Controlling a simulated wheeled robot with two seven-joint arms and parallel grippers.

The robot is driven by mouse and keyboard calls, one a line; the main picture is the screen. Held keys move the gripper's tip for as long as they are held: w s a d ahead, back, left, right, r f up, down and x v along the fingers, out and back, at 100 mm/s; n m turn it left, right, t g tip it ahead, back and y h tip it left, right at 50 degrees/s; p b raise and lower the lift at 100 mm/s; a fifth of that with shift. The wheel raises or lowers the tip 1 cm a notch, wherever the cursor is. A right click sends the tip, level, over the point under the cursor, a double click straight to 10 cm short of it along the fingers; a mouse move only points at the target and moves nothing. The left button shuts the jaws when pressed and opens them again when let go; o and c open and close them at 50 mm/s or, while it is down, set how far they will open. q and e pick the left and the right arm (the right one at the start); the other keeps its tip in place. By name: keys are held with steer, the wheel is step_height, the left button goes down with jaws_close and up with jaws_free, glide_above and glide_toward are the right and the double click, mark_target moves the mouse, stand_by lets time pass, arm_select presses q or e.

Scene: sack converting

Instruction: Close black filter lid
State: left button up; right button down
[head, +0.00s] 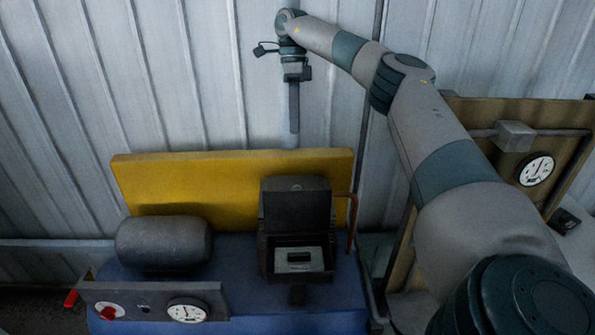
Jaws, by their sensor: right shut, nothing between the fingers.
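The black filter box (264,255) sits on the blue machine top, right of its middle. Its black lid (296,208) stands open, upright at the back of the box. Inside the open box a light grey plate with a dark bar (299,258) shows. My right gripper (294,128) points down, shut and empty, in the picture above the lid and apart from it. How far it is in depth from the lid I cannot tell. My left gripper is out of view.
A yellow panel (180,180) stands behind the box. A dark cylinder (163,243) lies to the left, above a gauge panel (150,301) with a red knob. A copper-coloured pipe (353,222) rises just right of the box. A board with a gauge (536,169) stands at the right.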

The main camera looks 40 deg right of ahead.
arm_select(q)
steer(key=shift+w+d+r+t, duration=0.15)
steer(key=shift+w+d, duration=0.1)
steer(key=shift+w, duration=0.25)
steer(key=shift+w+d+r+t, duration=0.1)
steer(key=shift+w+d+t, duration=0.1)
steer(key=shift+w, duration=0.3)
arm_select(e)
steer(key=shift+m+g+y, duration=0.3)
steer(key=shift+y, duration=0.1)
steer(key=f, duration=0.1)
steer(key=d+f, duration=0.1)
steer(key=f, duration=0.1)
steer(key=d+f, duration=0.1)
steer(key=shift+w+f, duration=0.15)
steer(key=shift+w, duration=0.25)
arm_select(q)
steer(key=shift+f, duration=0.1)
arm_select(e)
steer(key=shift+f, duration=0.2)
